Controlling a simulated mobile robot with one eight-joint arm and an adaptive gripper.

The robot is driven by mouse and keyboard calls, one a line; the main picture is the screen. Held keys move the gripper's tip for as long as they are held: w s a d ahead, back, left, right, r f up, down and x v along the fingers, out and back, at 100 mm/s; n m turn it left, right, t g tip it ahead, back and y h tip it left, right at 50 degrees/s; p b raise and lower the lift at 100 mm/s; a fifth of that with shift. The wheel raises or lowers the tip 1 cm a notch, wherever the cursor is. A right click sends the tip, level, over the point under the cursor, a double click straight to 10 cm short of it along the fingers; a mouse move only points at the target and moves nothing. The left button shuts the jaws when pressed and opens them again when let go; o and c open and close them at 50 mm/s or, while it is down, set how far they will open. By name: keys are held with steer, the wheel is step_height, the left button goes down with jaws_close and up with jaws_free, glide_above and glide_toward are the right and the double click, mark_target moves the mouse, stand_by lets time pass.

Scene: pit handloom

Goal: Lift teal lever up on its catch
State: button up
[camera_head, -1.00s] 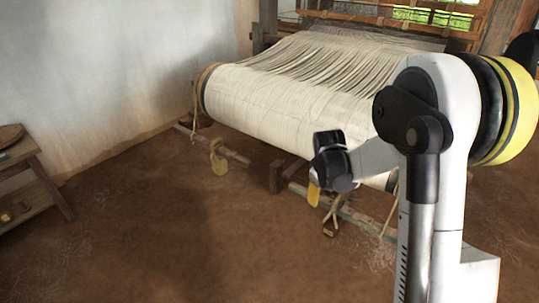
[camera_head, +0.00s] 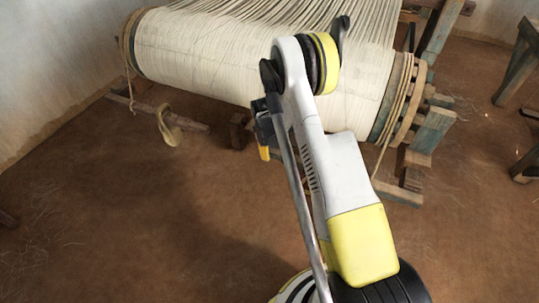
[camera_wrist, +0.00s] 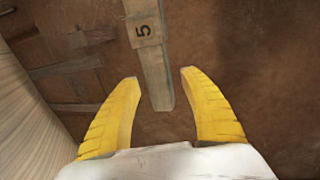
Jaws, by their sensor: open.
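My gripper (camera_wrist: 160,80) is open, with its two yellow fingers apart. In the head view, a yellow finger (camera_head: 264,153) shows below the loom's cloth roll, and my arm hides the rest. No catch can be made out.
The cloth roll (camera_head: 200,52) of the loom spans the back. Weathered teal timbers (camera_head: 432,130) stand at its right end, with a low beam (camera_head: 398,192) below. A rope loop (camera_head: 168,127) hangs at left. The earth floor (camera_head: 120,220) in front is clear.

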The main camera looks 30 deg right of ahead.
step_height(320, 180, down, 2)
steer(key=shift+w+d+b, duration=0.15)
steer(key=shift+b, duration=0.15)
steer(key=shift+c, duration=0.5)
jaws_close()
steer(key=shift+t+y, duration=0.4)
steer(key=shift+t, duration=0.1)
step_height(320, 180, up, 7)
steer(key=p, duration=0.3)
steer(key=shift+d+f, duration=0.1)
steer(key=shift+d, duration=0.05)
steer(key=shift+f, duration=0.1)
